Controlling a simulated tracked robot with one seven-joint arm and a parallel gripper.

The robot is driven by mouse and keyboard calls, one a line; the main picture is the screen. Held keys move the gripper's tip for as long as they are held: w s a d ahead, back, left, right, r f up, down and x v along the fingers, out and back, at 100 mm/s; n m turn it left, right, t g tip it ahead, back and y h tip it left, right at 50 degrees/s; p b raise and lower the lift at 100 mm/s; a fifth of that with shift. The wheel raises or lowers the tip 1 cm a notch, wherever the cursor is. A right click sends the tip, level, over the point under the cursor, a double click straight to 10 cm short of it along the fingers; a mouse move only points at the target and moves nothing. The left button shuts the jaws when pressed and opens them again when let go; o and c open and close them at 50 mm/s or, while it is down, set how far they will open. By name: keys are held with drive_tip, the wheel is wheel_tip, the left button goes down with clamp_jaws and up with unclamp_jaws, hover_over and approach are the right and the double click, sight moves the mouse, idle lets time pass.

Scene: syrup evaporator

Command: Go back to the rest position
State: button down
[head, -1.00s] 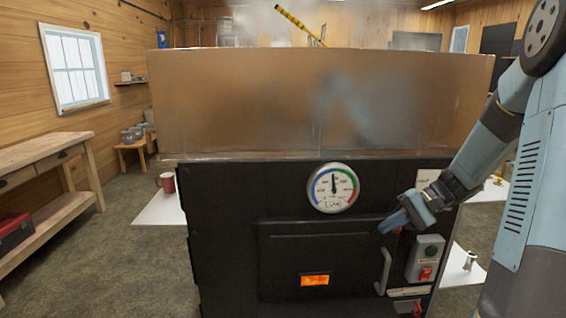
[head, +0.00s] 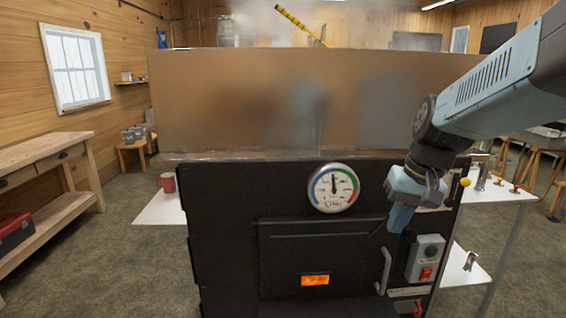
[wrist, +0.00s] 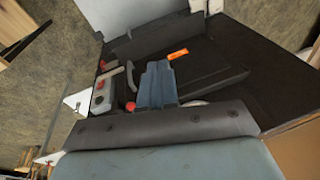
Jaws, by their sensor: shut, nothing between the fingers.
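My gripper (head: 399,219) is in front of the right side of the black evaporator front (head: 225,230), above the door handle (head: 384,270) and right of the round dial gauge (head: 333,188). Its fingers point down and are shut and empty. In the wrist view the closed fingers (wrist: 158,82) show over the black front, with the orange window (wrist: 177,54) beyond them. Whether the fingertips touch the front cannot be told.
A switch box (head: 426,258) with a red switch is just below right of my gripper. The copper-coloured pan (head: 240,105) stands above the front. A red mug (head: 167,182) sits on a white side shelf (head: 160,210). A workbench (head: 45,160) is at left. Floor between is clear.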

drive_tip(key=s+r+n+t+h, duration=0.1)
drive_tip(key=s+r+t, duration=0.2)
drive_tip(key=s, duration=0.3)
drive_tip(key=shift+s+d+r+t+h, duration=0.3)
drive_tip(key=shift+d+r+t+h, duration=0.1)
drive_tip(key=shift+r, duration=0.35)
drive_tip(key=shift+s+r, duration=0.1)
drive_tip(key=shift+s, duration=0.2)
